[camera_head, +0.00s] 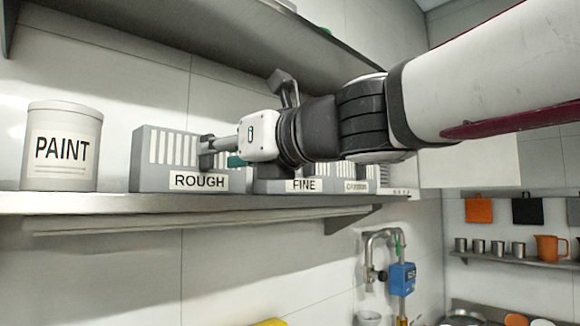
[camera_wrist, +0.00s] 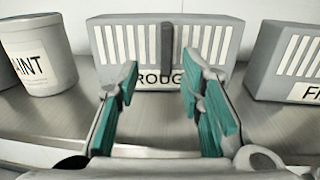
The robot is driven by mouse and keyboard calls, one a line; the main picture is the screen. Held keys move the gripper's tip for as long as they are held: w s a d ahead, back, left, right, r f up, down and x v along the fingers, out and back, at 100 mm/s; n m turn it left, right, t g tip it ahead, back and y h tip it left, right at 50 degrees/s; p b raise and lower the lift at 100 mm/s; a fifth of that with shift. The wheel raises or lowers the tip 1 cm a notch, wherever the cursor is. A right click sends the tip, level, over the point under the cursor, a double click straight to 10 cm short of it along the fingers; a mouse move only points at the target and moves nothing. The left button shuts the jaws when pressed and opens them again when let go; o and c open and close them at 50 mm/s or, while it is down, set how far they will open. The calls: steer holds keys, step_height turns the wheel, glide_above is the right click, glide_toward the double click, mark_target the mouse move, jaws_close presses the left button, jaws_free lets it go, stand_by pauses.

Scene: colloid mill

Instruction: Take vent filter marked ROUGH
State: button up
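The vent filter marked ROUGH (camera_head: 160,172) is a grey box with white slats and a dark upright bar on its front. It stands on the shelf between the PAINT can and the FINE filter. In the wrist view the ROUGH filter (camera_wrist: 231,47) is straight ahead, with the bar (camera_wrist: 166,50) between my fingertips in the picture. My gripper (camera_wrist: 160,92) is open, its teal-padded fingers apart on either side of the bar and covering part of the label. It also shows at the filter's front in the head view (camera_head: 216,153). I cannot tell whether the fingers touch the filter.
A PAINT can (camera_head: 62,145) stands left of the ROUGH filter. The FINE filter (camera_head: 290,186) and another labelled filter (camera_head: 356,186) stand to the right, partly behind my arm. All are on a metal shelf (camera_head: 120,205). An upper shelf (camera_head: 190,25) hangs above.

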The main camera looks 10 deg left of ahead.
mark_target(211, 169)
steer(key=shift+w+d+p+x, duration=0.15)
steer(key=shift+p+x, duration=0.1)
steer(key=shift+x, duration=1.05)
steer(key=shift+w+d+p+x, duration=0.1)
steer(key=shift+w+p+x, duration=0.1)
steer(key=shift+x, duration=1.1)
steer(key=shift+r, duration=0.2)
steer(key=shift+c, duration=0.6)
jaws_close()
